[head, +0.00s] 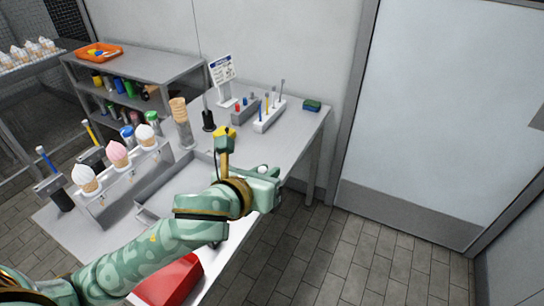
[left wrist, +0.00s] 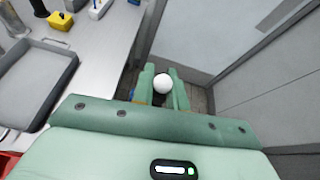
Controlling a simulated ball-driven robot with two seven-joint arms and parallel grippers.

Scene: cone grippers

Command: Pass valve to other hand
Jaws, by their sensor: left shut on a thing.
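My left gripper (head: 270,176) reaches out past the right front edge of the table, over the floor. It is shut on a small white round thing (left wrist: 162,84), which I take to be the valve. In the left wrist view the thing sits between the two green fingers (left wrist: 163,92). In the head view only a small white bit of it (head: 263,169) shows by the fingers, so its full shape is hidden. My right gripper is in neither view.
The table holds a grey tray (head: 152,212), a rack with ice cream cones (head: 117,155), stacked cones (head: 180,112), a yellow piece (head: 221,134), a white tool holder (head: 270,118) and a sponge (head: 312,105). A red bin (head: 172,281) is in front. Floor right of the table is clear.

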